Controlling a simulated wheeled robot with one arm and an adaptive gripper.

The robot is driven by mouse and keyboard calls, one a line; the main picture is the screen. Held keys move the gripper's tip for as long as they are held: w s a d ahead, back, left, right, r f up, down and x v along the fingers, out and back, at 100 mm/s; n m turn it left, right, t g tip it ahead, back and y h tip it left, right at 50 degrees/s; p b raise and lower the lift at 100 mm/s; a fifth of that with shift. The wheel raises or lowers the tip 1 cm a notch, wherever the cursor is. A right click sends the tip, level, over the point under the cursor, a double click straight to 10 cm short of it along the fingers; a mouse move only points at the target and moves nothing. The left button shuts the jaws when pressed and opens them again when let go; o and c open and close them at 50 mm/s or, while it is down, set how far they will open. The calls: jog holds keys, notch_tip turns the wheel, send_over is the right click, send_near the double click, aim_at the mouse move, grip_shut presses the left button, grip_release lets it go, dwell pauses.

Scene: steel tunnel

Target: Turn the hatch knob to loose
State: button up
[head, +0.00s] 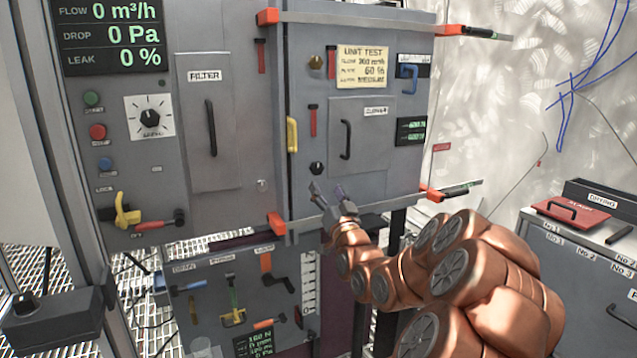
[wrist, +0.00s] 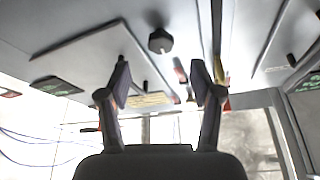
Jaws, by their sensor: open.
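The hatch knob (head: 316,168) is a small black knob on the grey right-hand panel, left of and below the hatch (head: 365,140) with its black handle. In the wrist view the knob (wrist: 160,40) shows beyond the fingertips, roughly centred between them. My gripper (head: 327,191) is just below the knob in the head view. Its two fingers are spread and empty, and they look apart from the knob. The wrist view also shows my open gripper (wrist: 161,68). I cannot make out any marking around the knob.
A yellow handle (head: 292,135) is on the panel's left edge above the knob. Red-ended bars (head: 277,224) stick out at the panel's corners. A lower panel (head: 235,295) with several levers sits below. A grey cabinet (head: 590,270) with a red case (head: 568,210) stands right.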

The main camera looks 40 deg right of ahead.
aim_at(318, 171)
jog(key=shift+b+x, duration=0.4)
jog(key=shift+x, duration=3.4)
jog(key=shift+c, duration=0.2)
jog(key=c, duration=1.1)
